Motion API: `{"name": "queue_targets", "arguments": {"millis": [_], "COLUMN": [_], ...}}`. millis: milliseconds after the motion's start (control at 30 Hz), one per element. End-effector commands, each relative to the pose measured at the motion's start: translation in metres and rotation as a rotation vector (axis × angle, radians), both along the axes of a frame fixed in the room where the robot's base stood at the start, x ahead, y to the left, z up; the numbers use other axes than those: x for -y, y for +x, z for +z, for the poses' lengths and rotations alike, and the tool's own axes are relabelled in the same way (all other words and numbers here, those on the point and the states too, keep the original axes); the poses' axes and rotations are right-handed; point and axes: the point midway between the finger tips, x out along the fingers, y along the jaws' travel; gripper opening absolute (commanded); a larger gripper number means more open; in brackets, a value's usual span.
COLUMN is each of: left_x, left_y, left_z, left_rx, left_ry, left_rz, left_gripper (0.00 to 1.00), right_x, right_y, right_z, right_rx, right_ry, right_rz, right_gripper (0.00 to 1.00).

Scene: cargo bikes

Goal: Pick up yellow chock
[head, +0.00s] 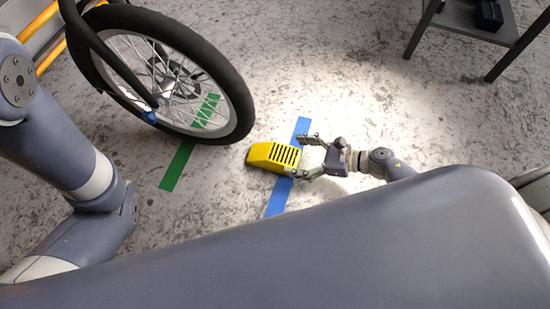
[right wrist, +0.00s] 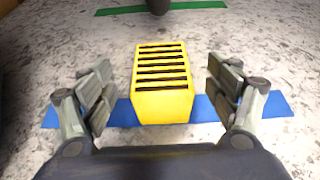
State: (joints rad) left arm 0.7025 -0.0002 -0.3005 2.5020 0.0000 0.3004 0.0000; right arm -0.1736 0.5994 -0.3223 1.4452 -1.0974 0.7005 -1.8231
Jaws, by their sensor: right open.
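The yellow chock (head: 272,157) is a wedge with dark slots, lying on the floor across the blue tape strip (head: 280,197) in the head view. My right gripper (head: 302,156) is open, with its two fingers at the chock's right end, one on each side. In the right wrist view the chock (right wrist: 161,85) stands centred between the spread fingers, with a gap on both sides, so they do not touch it. My left arm shows at the left of the head view, but its gripper is not in view.
A bicycle wheel (head: 236,85) with a black tyre stands left of the chock, near green tape (head: 178,165). A dark table (head: 470,20) stands at the upper right, and yellow bars (head: 45,22) are at the upper left. The floor above the gripper is clear.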

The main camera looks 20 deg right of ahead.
Motion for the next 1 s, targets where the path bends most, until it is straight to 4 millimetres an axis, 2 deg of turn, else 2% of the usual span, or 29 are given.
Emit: {"name": "queue_targets", "arguments": {"millis": [33,233,467,600,900,1000], "left_x": [0.0,0.0,0.0,0.0,0.0,0.0], "left_y": [0.001,0.001,0.001,0.001,0.001,0.001], "left_z": [-0.006,-0.012,-0.035,-0.04,-0.04,-0.04], "left_rx": [-0.002,-0.003,-0.003,-0.003,-0.003,-0.003], "left_ry": [0.0,0.001,0.001,0.001,0.001,0.001], "left_rz": [0.0,0.001,0.001,0.001,0.001,0.001], "left_gripper": [0.51,0.51,0.51,0.51,0.51,0.51], "right_x": [-0.006,-0.018,-0.041,-0.053,-0.056,-0.056], "right_y": [0.005,0.013,0.029,0.037,0.039,0.039], "right_z": [-0.006,-0.011,-0.023,-0.028,-0.027,-0.027], "right_rx": [0.001,-0.001,0.003,-0.001,-0.003,-0.003], "right_ry": [0.001,0.001,0.001,0.002,0.001,0.001], "right_rz": [-0.001,-0.002,-0.001,-0.004,-0.005,-0.005], "right_gripper": [0.82,0.82,0.82,0.82,0.82,0.59]}}
